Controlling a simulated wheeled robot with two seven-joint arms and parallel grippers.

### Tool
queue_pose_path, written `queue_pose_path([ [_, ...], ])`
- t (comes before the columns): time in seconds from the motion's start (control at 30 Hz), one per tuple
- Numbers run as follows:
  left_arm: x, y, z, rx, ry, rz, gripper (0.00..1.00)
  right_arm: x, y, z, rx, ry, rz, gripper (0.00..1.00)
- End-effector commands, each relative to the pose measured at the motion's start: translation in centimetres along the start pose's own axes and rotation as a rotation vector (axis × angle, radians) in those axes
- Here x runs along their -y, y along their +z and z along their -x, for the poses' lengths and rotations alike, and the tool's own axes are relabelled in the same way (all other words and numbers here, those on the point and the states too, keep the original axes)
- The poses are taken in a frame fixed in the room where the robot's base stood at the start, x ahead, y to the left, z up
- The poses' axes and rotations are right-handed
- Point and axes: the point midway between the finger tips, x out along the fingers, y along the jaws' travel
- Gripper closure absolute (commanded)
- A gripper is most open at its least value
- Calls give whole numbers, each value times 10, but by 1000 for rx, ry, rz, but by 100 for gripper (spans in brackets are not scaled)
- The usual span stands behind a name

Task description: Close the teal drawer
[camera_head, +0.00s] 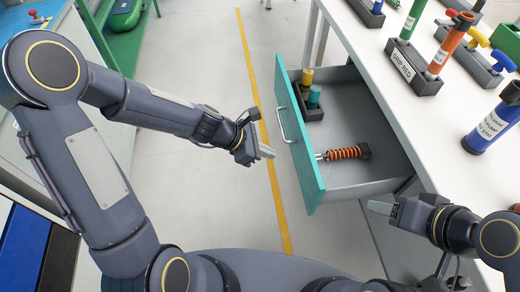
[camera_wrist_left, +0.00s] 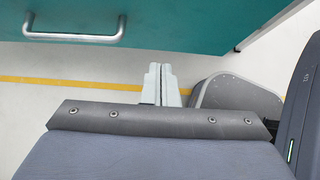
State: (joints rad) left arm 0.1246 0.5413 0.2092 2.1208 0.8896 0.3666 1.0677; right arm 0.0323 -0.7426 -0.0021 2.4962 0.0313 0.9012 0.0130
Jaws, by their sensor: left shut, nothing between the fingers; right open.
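The teal drawer (camera_head: 300,140) is pulled out from the white table, with its teal front facing left and a metal handle (camera_head: 283,125) on it. In the left wrist view the teal front (camera_wrist_left: 200,28) and the handle (camera_wrist_left: 75,38) show at the top. My left gripper (camera_head: 268,152) is shut and empty, in front of the drawer front, a little below the handle in the picture and apart from it. Its closed fingers (camera_wrist_left: 160,84) point toward the teal front in the left wrist view. My right gripper (camera_head: 380,207) is below the drawer's near side; its fingers look seen edge-on.
Inside the drawer lie an orange-ringed tool (camera_head: 345,153) and a dark holder (camera_head: 307,105) with yellow and teal pieces. The floor left of the drawer is clear, with a yellow line (camera_head: 262,110).

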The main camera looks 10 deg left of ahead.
Motion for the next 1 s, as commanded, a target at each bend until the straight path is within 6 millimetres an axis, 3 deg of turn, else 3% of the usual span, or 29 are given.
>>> queue_pose_path([
  [0.03,1,-2,-16,1,-5,-1,100,-3,3,-6,0,0,0,46],
  [0.2,1,-2,-50,1,-4,0,100,-7,8,-15,0,0,0,46],
  [0.4,1,22,-66,1,-2,-5,100,-4,5,-10,0,0,0,46],
  [1.0,0,29,-73,0,0,-3,100,-4,5,-9,0,0,0,46],
])
